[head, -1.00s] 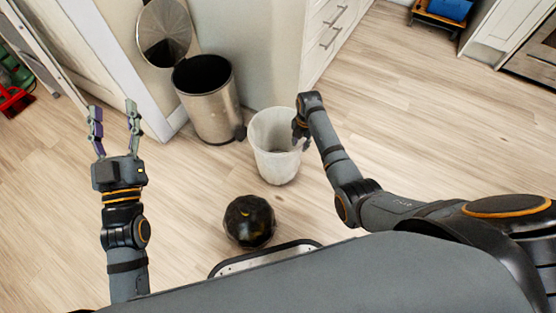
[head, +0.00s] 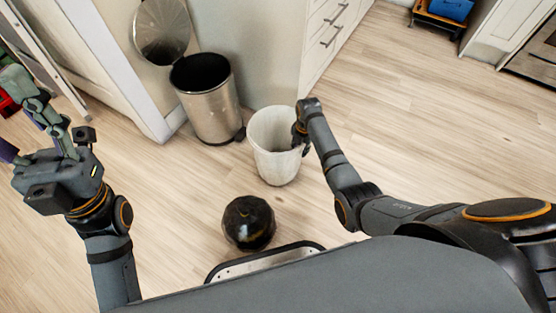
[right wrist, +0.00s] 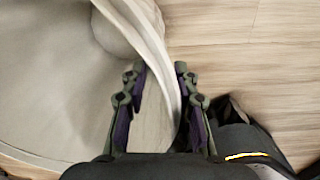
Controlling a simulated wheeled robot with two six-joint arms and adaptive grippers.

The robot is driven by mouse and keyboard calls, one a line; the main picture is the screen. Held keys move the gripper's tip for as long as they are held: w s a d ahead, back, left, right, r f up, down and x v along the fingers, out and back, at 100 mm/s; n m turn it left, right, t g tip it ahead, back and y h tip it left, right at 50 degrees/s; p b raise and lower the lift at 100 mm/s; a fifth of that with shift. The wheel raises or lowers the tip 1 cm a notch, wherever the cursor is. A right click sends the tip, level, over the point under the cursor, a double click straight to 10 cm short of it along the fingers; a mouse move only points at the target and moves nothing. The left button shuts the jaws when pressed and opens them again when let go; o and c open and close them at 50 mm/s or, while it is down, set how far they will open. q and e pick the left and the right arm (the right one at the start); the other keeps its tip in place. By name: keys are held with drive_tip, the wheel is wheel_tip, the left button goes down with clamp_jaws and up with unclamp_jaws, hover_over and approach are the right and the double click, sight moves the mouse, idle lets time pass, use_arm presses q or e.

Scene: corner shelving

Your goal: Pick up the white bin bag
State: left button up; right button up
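The white bin bag (head: 268,160) stands upright and open-topped on the wooden floor in the head view, near the middle. My right gripper (head: 301,140) is at its right rim. In the right wrist view, the bag's pale rim (right wrist: 158,45) passes between the fingers of my right gripper (right wrist: 160,67). These fingers are apart, one on each side of the rim, and do not look closed on it. My left gripper is at the left edge of the head view, away from the bag. Its fingers are spread and empty, partly cut off by the picture edge.
A metal pedal bin (head: 211,112) with its round lid (head: 162,32) raised stands behind the bag, against the wall. A round black bag (head: 249,224) lies in front. White drawers (head: 327,38) are at the back. The floor to the right is clear.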

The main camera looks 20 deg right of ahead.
clamp_jaws()
idle(0.7)
